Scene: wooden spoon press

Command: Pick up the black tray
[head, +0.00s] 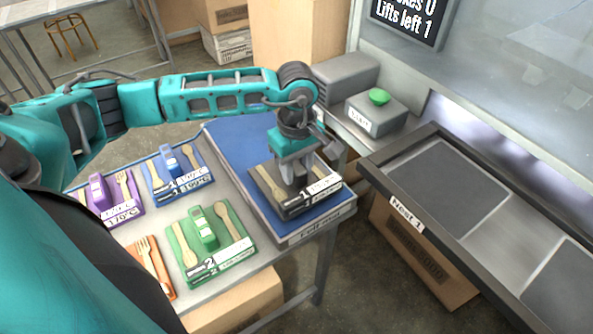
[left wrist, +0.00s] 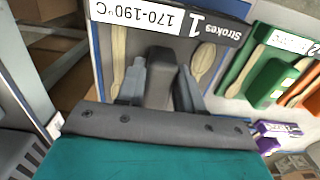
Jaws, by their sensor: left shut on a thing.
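The black tray (head: 297,209) is at the front right of a blue mat (head: 236,152), with wooden utensils along its sides and a white label at its front edge. I cannot tell whether it rests on the mat or hangs just above it. My left gripper (head: 297,174) is over it, pointing down, shut on its raised dark middle block. In the left wrist view the black tray (left wrist: 220,32) shows a label reading "170-190°C", "1" and "Strokes". The fingers (left wrist: 160,85) are on either side of the block. My right gripper is not in view.
Green (head: 208,240), blue (head: 180,172), purple (head: 108,200) and orange (head: 150,266) trays lie left of the mat. A press bed (head: 440,188) marked "Nest 1" stands right, across a gap. A green button (head: 379,97) sits on a grey box behind.

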